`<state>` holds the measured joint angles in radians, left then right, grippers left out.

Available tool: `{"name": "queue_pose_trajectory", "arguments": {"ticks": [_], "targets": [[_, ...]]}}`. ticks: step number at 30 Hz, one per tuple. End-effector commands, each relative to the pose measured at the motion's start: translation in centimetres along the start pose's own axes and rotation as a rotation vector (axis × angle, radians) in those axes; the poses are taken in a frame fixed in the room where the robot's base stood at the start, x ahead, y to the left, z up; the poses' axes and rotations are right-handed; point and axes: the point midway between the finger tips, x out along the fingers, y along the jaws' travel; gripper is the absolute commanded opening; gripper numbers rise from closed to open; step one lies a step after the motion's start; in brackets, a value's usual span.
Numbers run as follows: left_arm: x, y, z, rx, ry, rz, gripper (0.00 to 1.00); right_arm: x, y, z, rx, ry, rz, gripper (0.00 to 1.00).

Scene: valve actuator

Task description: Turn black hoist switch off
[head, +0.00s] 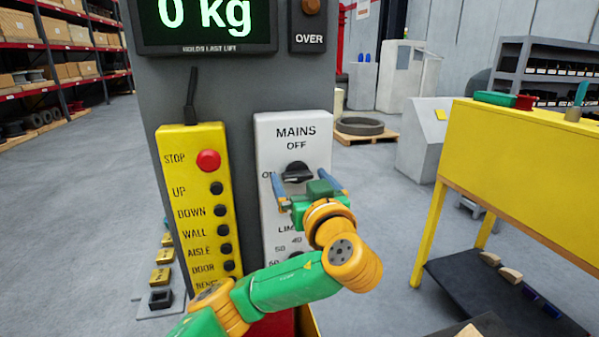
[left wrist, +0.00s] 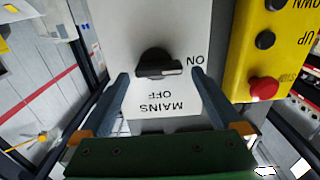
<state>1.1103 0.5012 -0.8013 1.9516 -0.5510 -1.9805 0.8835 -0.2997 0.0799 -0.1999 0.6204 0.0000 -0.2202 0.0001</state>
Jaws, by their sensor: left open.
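The black hoist switch (head: 298,171) is a rotary knob on a white panel (head: 265,140) marked MAINS, with OFF above the knob and ON at its left. In the left wrist view the panel appears upside down, and the knob (left wrist: 157,66) has its pale-marked bar end lying toward the ON side. My left gripper (head: 306,181) is open in front of the panel. Its two blue-grey fingers stand apart on either side of the knob, and no contact shows. The left wrist view shows the gripper (left wrist: 165,92) empty. My right gripper is not in view.
A yellow pendant (head: 188,205) with a red stop button (head: 208,160) and several black buttons hangs left of the panel. A grey display reading 0 kg (head: 205,15) is above. A yellow bench (head: 520,165) stands at right. My left arm covers the panel's lower dial.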

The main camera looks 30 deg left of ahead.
Motion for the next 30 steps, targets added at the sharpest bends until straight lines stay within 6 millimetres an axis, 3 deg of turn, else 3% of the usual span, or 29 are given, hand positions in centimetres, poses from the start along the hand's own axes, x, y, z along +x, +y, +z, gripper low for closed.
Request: {"name": "queue_pose_trajectory", "arguments": {"ticks": [4,12,14,21,30], "targets": [[1.4,0.0,-0.2,0.003,-0.002,0.000,1.00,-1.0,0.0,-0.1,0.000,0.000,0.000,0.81],[1.6,0.1,0.1,0.000,-0.003,0.002,1.00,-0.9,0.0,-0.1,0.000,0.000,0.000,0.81],[1.6,0.1,0.1,0.000,-0.003,0.002,0.86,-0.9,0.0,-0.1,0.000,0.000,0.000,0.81],[1.6,0.1,0.1,0.001,-0.003,0.002,0.22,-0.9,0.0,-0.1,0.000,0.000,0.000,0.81],[1.6,0.1,0.1,0.041,-0.003,0.002,0.19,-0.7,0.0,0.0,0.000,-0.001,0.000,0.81]]}}
